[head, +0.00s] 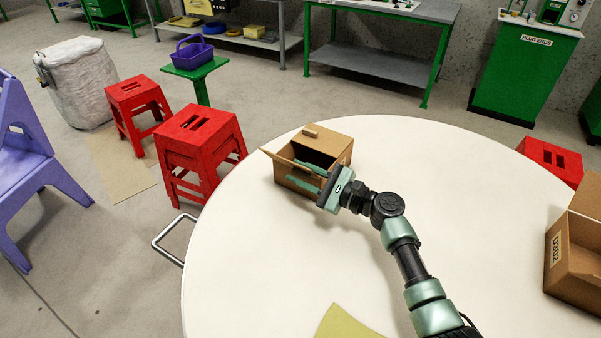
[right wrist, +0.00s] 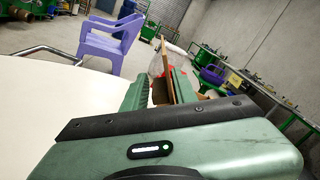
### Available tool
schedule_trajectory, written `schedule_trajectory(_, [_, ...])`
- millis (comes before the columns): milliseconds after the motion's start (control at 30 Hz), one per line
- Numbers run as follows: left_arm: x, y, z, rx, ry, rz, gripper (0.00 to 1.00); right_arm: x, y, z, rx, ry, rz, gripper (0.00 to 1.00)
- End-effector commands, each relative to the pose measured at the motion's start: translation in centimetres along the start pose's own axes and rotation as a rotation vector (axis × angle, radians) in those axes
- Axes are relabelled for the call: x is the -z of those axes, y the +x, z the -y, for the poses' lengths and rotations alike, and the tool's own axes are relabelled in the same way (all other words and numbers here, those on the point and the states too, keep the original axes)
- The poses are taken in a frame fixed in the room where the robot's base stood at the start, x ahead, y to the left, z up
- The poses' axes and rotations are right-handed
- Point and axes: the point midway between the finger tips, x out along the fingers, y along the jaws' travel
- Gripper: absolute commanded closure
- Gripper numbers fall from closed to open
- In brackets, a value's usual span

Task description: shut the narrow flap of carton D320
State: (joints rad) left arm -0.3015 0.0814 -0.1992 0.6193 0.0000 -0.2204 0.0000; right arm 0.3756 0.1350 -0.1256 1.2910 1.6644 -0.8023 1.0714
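A brown cardboard carton (head: 335,148) stands on the round white table, its top partly open and its inside dark. A raised flap (head: 292,172) leans outward on its near left side. No label shows on this carton. My right gripper (head: 305,177) is at its near side, with the green fingers reaching over the carton. In the right wrist view the fingers (right wrist: 158,92) stand apart, with a thin brown cardboard panel (right wrist: 167,72) between them; a gap shows beside the panel. A second open carton (head: 575,252) at the right edge has a label with turned lettering, hard to read. My left gripper is out of view.
The round white table (head: 240,255) has free room at the left and front. A yellowish sheet (head: 345,325) lies at the front edge. Red stools (head: 201,142) and a purple chair (head: 25,165) stand on the floor at the left.

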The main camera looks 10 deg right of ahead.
Motion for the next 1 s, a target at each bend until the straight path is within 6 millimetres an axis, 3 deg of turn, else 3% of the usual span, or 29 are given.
schedule_trajectory(33, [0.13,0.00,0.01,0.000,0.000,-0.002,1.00,0.01,-0.02,-0.01,0.000,0.000,0.000,0.90])
schedule_trajectory(67, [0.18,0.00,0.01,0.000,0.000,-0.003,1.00,0.01,-0.02,-0.01,0.000,0.000,0.000,0.98])
schedule_trajectory(100, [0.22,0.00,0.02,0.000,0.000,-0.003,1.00,0.01,-0.03,-0.01,0.000,0.000,0.000,1.00])
schedule_trajectory(1000, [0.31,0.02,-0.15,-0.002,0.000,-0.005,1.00,0.10,-0.06,-0.14,-0.002,0.002,-0.001,1.00])
